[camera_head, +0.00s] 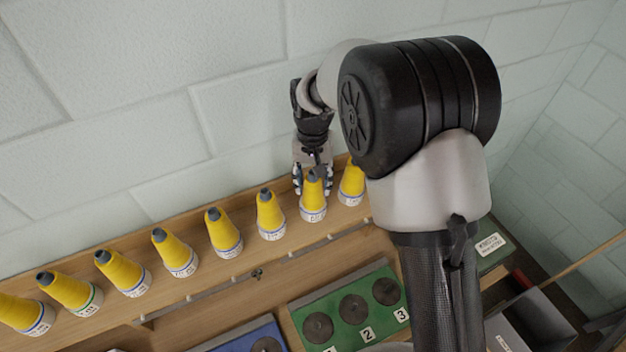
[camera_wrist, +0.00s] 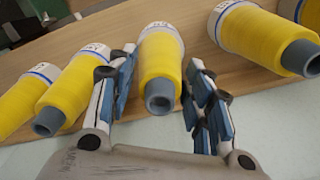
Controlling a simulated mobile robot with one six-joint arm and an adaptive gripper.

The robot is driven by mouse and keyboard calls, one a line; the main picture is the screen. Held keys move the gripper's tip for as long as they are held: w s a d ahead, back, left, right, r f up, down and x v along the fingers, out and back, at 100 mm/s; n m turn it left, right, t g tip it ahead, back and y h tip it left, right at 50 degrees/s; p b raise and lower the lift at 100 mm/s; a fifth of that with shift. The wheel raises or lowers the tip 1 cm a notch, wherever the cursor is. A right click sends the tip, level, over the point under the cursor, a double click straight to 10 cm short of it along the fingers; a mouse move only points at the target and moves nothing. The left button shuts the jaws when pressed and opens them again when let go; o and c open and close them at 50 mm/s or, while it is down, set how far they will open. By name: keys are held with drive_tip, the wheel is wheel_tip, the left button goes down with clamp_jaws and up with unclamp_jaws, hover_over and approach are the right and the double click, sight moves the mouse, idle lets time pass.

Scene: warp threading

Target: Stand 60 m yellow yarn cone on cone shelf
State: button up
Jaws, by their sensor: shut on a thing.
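A row of yellow yarn cones with grey tips and white labelled bases stands on the wooden cone shelf (camera_head: 200,291). My gripper (camera_head: 313,182) is at one cone (camera_head: 312,205) near the right end of the row. In the wrist view this yellow yarn cone (camera_wrist: 160,62) lies between the fingers of my gripper (camera_wrist: 160,85), which is shut on it. The cone looks upright, its base at or very near the shelf. The label on it is too small to read, so I cannot tell its length.
A neighbouring cone (camera_head: 270,216) stands close on the left and another cone (camera_head: 351,183) close on the right, partly hidden by my arm. Below the shelf are a green board (camera_head: 322,346) with numbered dark discs and a blue board (camera_head: 238,341). A pale block wall (camera_head: 120,110) rises behind the shelf.

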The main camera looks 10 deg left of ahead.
drive_tip(key=shift+f, duration=0.15)
drive_tip(key=o, duration=0.9)
wheel_tip(320, 180, up, 12)
drive_tip(key=shift+r+p, duration=0.25)
drive_tip(key=shift+p, duration=0.45)
drive_tip(key=shift+d, duration=0.1)
